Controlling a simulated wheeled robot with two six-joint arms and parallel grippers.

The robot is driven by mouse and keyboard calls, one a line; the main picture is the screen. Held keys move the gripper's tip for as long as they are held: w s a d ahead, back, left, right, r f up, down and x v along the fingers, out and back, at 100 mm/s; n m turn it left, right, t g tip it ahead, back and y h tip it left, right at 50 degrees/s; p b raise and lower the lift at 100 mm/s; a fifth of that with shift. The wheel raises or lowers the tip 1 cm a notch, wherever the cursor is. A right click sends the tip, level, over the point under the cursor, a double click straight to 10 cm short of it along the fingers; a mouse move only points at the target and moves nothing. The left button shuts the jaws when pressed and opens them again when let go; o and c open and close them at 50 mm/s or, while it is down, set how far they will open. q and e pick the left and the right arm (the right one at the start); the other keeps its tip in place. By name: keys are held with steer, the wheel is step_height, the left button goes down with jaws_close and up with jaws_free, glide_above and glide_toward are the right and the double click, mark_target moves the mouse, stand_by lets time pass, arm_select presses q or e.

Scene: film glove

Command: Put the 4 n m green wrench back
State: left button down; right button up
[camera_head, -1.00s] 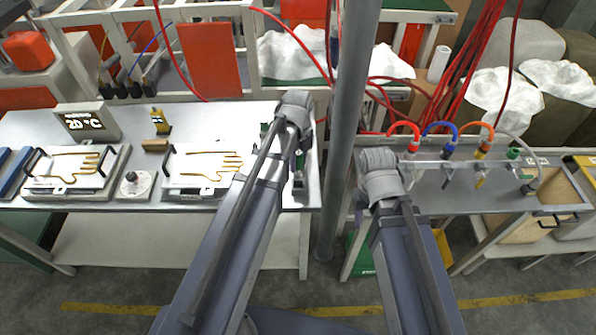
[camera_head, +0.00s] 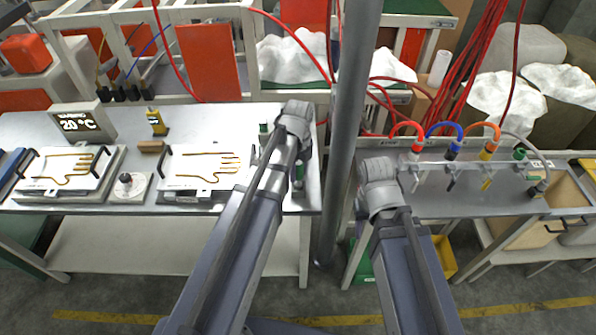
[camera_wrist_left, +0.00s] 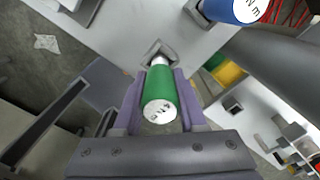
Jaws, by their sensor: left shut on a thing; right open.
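The green wrench handle (camera_wrist_left: 160,100) is between the purple fingers of my left gripper (camera_wrist_left: 160,105) in the left wrist view. Its marked end faces the camera; the marking is only partly legible. Its far end lines up with a square metal holder (camera_wrist_left: 158,52); I cannot tell how deep it sits. In the head view a green handle (camera_head: 300,170) shows beside my left wrist, at the right end of the left table. My right arm's wrist (camera_head: 380,185) is right of the post, and its jaws are hidden from view.
A blue handle (camera_wrist_left: 236,8) stands close by in the wrist view. A grey post (camera_head: 348,120) rises between my arms. Another green handle (camera_head: 263,128) is behind my left wrist. Glove plates (camera_head: 205,168) lie to the left. Hoses with coloured tools (camera_head: 450,150) hang at right.

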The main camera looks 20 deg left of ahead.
arm_select(q)
steer(key=shift+c, duration=2.3)
jaws_free()
steer(key=shift+f, duration=0.1)
step_height(320, 180, up, 13)
steer(key=p, duration=1.3)
steer(key=shift+r, duration=0.2)
steer(key=s+d+n, duration=0.5)
steer(key=s+n, duration=0.2)
steer(key=n, duration=0.3)
steer(key=s+d+n+y, duration=0.1)
steer(key=s+d+n, duration=0.4)
steer(key=n, duration=0.5)
steer(key=shift+s+d, duration=0.3)
steer(key=shift+s, duration=0.9)
step_height(320, 180, down, 10)
steer(key=b, duration=1)
